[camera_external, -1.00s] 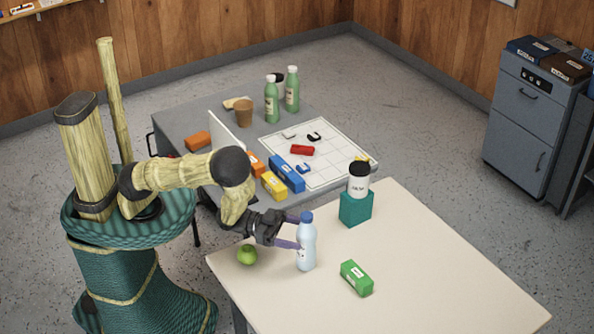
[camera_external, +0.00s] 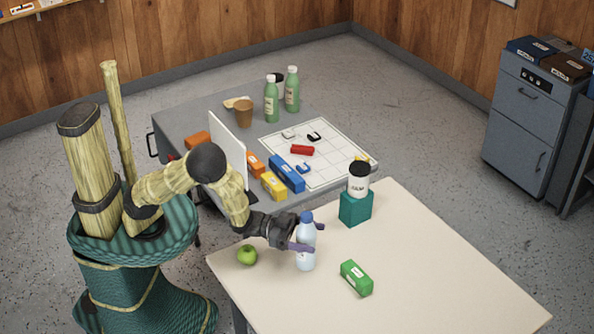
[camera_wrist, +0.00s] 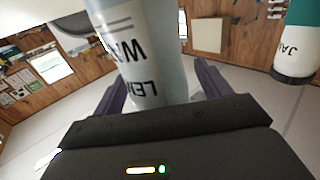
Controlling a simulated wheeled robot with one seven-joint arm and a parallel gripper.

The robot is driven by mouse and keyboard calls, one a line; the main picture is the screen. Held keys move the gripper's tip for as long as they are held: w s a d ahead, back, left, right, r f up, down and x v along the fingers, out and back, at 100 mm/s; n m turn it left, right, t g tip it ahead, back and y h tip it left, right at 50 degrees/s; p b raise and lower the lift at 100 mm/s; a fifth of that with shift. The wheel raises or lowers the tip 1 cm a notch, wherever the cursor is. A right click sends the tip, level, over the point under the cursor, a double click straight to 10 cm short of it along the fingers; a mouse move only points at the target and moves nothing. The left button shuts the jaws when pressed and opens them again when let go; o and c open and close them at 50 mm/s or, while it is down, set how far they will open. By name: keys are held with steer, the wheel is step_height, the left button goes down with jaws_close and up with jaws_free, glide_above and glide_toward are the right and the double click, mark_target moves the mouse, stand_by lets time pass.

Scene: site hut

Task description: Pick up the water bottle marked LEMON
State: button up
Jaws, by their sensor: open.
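The water bottle (camera_external: 306,260) is clear pale blue with a blue cap and stands upright on the cream table (camera_external: 440,290). In the wrist view, the bottle (camera_wrist: 140,50) fills the middle, with upside-down lettering that reads in part "LEM" and "WA". My gripper (camera_external: 318,238) is open, with its purple fingers on either side of the bottle's upper body. In the wrist view, the fingers of my gripper (camera_wrist: 162,88) flank the bottle; whether they touch it I cannot tell.
A green apple (camera_external: 246,255) lies left of the bottle and a green box (camera_external: 356,278) lies right of it. A white jar (camera_external: 358,184) with a black lid stands on a teal block (camera_external: 356,208) behind. A grey table (camera_external: 185,122) beyond holds green bottles and coloured boxes.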

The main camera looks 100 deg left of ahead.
steer(key=shift+w+d, duration=0.1)
steer(key=shift+w, duration=0.4)
steer(key=c, duration=1.4)
